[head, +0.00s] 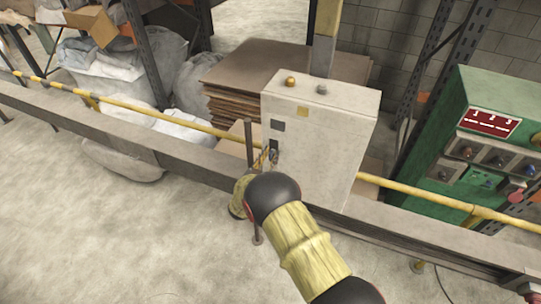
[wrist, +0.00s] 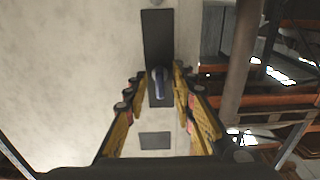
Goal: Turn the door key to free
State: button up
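The door key shows in the wrist view as a small dark bluish piece (wrist: 158,84) on a tall dark plate (wrist: 157,35). The plate is on the pale face of a grey cabinet (head: 322,125), near its left edge in the head view. My gripper (wrist: 160,73) is open, with one yellow-sided finger on each side of the key. Gaps show between the fingers and the key. In the head view my gripper (head: 264,159) is a small part in front of the plate, largely hidden by my arm. The key's exact angle is hard to tell.
A yellow rail (head: 400,190) runs along a low grey beam (head: 190,163) on both sides of the cabinet. A green control box (head: 445,140) stands at the right. Stacked brown sheets (head: 240,75) are behind. The floor (head: 90,240) in front is clear.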

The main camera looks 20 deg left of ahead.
jog(key=shift+w, duration=0.2)
jog(key=shift+c, duration=0.8)
grip_shut()
